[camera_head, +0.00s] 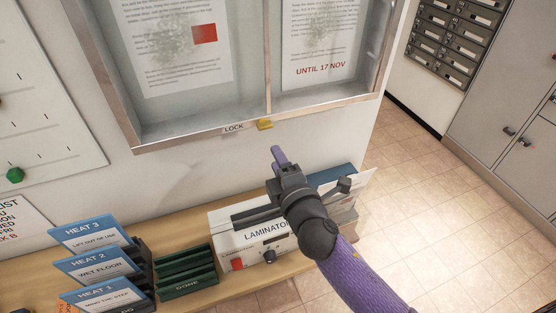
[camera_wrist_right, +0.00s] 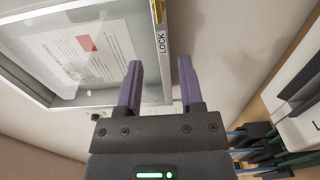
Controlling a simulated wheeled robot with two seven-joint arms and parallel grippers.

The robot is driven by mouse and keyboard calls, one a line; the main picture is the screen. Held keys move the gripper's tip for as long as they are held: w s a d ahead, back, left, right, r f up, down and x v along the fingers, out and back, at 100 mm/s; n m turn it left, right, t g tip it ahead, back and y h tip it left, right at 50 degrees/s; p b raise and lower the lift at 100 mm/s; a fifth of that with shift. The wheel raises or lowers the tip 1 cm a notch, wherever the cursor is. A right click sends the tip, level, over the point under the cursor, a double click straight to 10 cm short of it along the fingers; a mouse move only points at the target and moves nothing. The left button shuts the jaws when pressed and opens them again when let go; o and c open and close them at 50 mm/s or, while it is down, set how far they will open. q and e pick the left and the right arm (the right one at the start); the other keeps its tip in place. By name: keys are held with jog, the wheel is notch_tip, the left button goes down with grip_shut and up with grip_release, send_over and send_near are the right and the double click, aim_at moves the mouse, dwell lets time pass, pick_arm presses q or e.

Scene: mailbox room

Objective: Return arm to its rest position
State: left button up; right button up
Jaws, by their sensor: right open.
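My right arm reaches in from the lower right in the head view. Its gripper (camera_head: 278,156) hangs in front of the wall, just below the framed notice case (camera_head: 180,138) and above the laminator. In the right wrist view the two purple fingers of my right gripper (camera_wrist_right: 160,85) stand apart with nothing between them. The yellow lock tab (camera_head: 265,124) on the case's lower frame is a little above the fingertips in the head view, apart from them. My left gripper is not in view.
The laminator (camera_head: 253,247) stands on the wooden shelf (camera_head: 215,293) under my right gripper. Green holders (camera_head: 185,270) and racks with blue-topped signs (camera_head: 92,238) stand to its left. Grey mailboxes (camera_head: 452,42) and cabinets are at the right. The tiled floor (camera_head: 440,190) there is clear.

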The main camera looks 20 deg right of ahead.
jog(key=s+d+f+m+g+h, duration=0.3)
jog(key=s+f+m+g, duration=0.5)
jog(key=s+m, duration=0.35)
jog(key=s+a+f+m+g+y, duration=0.1)
jog(key=s+f+m+g, duration=0.15)
jog(key=s, duration=0.45)
jog(key=s+a+f+m+g+y, duration=0.1)
jog(key=s+a+m+g+y, duration=0.1)
jog(key=s+m+g, duration=0.3)
notch_tip(320, 180, down, 26)
jog(key=s+n+b, duration=0.3)
jog(key=b, duration=0.6)
jog(key=s+d+f+g+b, duration=0.1)
jog(key=s+f+b, duration=0.3)
jog(key=f, duration=0.5)
jog(key=s+d+f+g+b, duration=0.1)
jog(key=s+d+f+b, duration=0.1)
jog(key=s+f, duration=0.7)
jog(key=shift+s+d+f+h+b, duration=0.3)
jog(key=shift+d+f+h+b, duration=0.1)
jog(key=shift+f+b, duration=0.4)
